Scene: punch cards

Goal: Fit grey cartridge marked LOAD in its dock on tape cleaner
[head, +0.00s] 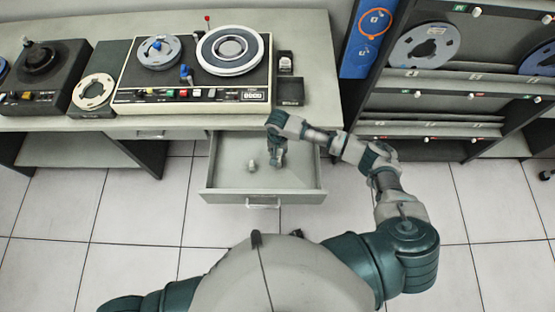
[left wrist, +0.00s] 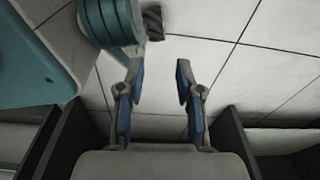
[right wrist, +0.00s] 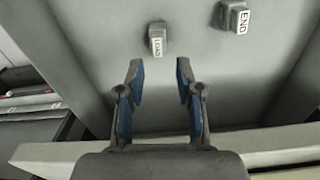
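The grey cartridge marked LOAD (right wrist: 157,42) stands in the open drawer (head: 226,184), just beyond my right fingertips in the right wrist view. A second grey cartridge, marked END (right wrist: 234,17), stands farther off to its right. In the head view one small pale cartridge (head: 251,165) shows in the drawer; its label is unreadable there. My right gripper (right wrist: 159,70) is open and empty, apart from LOAD; in the head view it reaches down into the drawer. My left gripper (left wrist: 158,72) is open and empty above the floor. No dock can be clearly made out.
A tape machine (head: 125,82) with two reels stands on the desk (head: 308,40) above the drawer; I cannot tell whether it is the tape cleaner. A dark open box (head: 290,92) sits to its right. A tape rack (head: 430,75) stands at right. The floor is clear.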

